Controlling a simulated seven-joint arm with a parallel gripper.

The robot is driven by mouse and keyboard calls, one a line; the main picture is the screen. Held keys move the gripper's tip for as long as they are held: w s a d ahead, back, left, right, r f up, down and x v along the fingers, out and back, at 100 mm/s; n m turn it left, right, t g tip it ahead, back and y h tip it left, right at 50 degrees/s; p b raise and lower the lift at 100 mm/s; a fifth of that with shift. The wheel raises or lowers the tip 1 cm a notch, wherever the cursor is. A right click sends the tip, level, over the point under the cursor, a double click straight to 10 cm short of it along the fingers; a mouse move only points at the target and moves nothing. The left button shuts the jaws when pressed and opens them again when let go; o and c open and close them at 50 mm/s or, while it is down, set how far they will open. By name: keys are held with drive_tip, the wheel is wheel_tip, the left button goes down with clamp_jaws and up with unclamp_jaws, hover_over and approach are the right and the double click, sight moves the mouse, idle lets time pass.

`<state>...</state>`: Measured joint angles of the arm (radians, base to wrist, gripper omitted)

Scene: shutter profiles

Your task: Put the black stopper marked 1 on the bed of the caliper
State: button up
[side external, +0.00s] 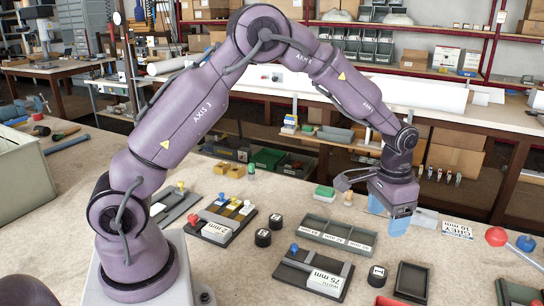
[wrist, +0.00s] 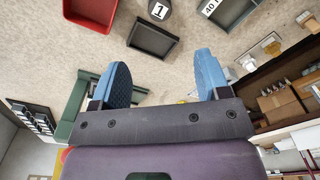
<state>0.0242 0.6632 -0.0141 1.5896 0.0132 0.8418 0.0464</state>
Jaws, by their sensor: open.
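A black stopper (side external: 377,276) with a white top label stands upright on the bench, left of a black tray. In the wrist view the stopper (wrist: 160,9) reads 1, at the top edge and partly cut off. A dark caliper-like device (side external: 313,272) with a grey bar, a blue knob and a white "WIDTH 75 mm" label lies left of it. I cannot tell for certain that this is the caliper. My gripper (side external: 398,224) hangs above the bench behind the stopper. In the wrist view its blue fingers (wrist: 164,76) are apart with nothing between them.
Two more black stoppers (side external: 263,238) (side external: 276,221) stand left of a grey divided tray (side external: 337,233). The black tray (side external: 411,281) and a red tray (wrist: 92,10) lie near the marked stopper. Similar knobbed devices (side external: 222,221) lie further left. Red and blue balls (side external: 496,236) are at right.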

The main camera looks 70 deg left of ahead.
drive_tip(key=s+a+r+t, duration=0.1)
drive_tip(key=s+r+t, duration=0.2)
drive_tip(key=s+r, duration=1.5)
drive_tip(key=shift+s+a+r+n+t, duration=0.2)
drive_tip(key=shift+s+n+t, duration=0.2)
drive_tip(key=shift+s, duration=0.3)
drive_tip(key=shift+t, duration=0.6)
drive_tip(key=s, duration=0.7)
drive_tip(key=shift+a+f, duration=0.1)
drive_tip(key=shift+f, duration=0.05)
drive_tip(key=shift+c, duration=0.7)
drive_tip(key=shift+s+f, duration=0.1)
drive_tip(key=shift+s, duration=0.1)
drive_tip(key=shift+c, duration=0.4)
